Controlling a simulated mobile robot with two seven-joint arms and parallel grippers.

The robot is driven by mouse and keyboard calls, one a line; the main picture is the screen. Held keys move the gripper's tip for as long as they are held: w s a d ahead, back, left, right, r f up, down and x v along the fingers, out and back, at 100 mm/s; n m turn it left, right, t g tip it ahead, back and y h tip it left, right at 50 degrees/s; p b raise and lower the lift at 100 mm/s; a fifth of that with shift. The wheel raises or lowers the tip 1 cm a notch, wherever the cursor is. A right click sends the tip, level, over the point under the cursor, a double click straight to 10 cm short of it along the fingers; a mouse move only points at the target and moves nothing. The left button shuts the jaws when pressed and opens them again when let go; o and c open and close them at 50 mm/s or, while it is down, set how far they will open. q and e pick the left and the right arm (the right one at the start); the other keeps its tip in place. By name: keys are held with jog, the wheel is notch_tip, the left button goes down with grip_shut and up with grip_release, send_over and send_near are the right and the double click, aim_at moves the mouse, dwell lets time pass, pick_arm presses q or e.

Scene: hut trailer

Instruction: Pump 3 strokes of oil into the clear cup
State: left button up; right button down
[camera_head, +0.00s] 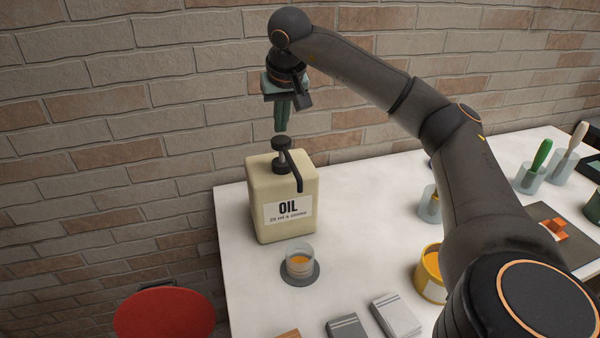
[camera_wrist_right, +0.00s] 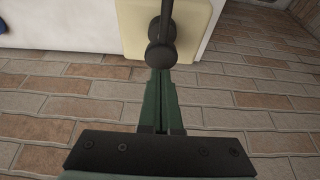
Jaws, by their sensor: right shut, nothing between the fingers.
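A cream oil canister (camera_head: 284,205) labelled "OIL" stands upright on the white table. Its black pump head (camera_head: 281,143) sits on top, with a spout bending down at the front right. The clear cup (camera_head: 299,262) stands on a dark round coaster (camera_head: 313,279) in front of the canister and holds some orange-brown oil. My right gripper (camera_head: 281,130) points down just above the pump head, shut and empty; a small gap seems to show. In the wrist view the closed green fingers (camera_wrist_right: 160,76) end by the black pump head (camera_wrist_right: 160,54). My left gripper is not in view.
A yellow tin (camera_head: 430,275) and grey blocks (camera_head: 396,314) are right of the cup. Holders with brushes (camera_head: 538,164) stand at the far right. A red round seat (camera_head: 164,314) is left of the table. A brick wall is behind.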

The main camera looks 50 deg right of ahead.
aim_at(282, 140)
jog(key=shift+f, duration=0.2)
dwell(0.5)
jog(key=shift+f+b, duration=1.05)
jog(key=shift+f, duration=1.05)
jog(key=shift+r, duration=0.1)
jog(key=shift+r+p, duration=1.2)
jog(key=shift+r, duration=0.95)
jog(key=shift+f, duration=0.1)
